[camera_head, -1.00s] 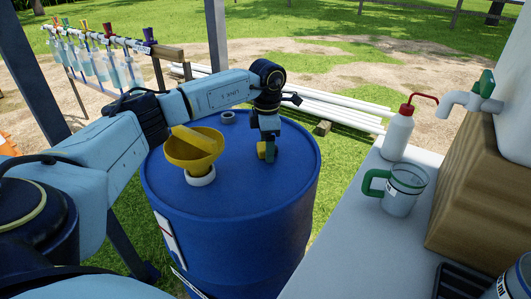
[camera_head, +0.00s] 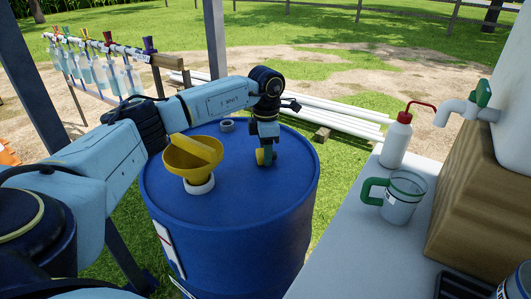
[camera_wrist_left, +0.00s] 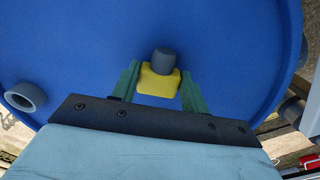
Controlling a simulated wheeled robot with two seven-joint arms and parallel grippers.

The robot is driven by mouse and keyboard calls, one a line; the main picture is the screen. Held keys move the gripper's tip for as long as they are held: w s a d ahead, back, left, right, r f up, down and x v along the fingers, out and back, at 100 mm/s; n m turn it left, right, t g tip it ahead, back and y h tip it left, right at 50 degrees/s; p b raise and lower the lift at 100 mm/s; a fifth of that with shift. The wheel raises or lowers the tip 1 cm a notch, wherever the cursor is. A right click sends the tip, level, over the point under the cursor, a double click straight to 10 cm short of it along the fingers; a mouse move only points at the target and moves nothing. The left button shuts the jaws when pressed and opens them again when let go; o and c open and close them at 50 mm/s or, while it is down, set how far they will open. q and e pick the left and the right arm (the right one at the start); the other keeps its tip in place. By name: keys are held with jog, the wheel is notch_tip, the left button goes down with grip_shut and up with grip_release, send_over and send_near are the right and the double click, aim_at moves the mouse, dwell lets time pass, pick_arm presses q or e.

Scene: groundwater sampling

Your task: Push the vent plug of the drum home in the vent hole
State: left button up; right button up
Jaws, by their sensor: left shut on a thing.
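The blue drum (camera_head: 228,225) stands upright in front of me. My left gripper (camera_head: 267,160) points down low over the right part of its lid. It is shut on the vent plug (camera_head: 260,156), a yellow block with a dark grey round stub. In the left wrist view the plug (camera_wrist_left: 160,85) sits between the two green fingers (camera_wrist_left: 158,90), stub outward. I cannot tell whether the plug touches the lid. A grey open ring (camera_head: 227,124), probably the vent hole, stands at the lid's far side, apart from the plug; it also shows in the left wrist view (camera_wrist_left: 24,97). My right gripper is out of view.
A bench (camera_head: 350,235) on the right carries a green-handled jug (camera_head: 403,198) and a red-capped bottle (camera_head: 396,140). White pipes (camera_head: 340,112) lie behind the drum.

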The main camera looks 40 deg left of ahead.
pick_arm(q)
notch_tip(320, 180, up, 8)
jog(key=shift+r+p, duration=0.1)
jog(key=shift+p, duration=1.05)
jog(key=shift+r, duration=0.65)
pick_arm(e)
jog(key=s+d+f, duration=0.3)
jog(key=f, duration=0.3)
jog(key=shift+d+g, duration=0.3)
pick_arm(q)
jog(key=shift+r, duration=0.1)
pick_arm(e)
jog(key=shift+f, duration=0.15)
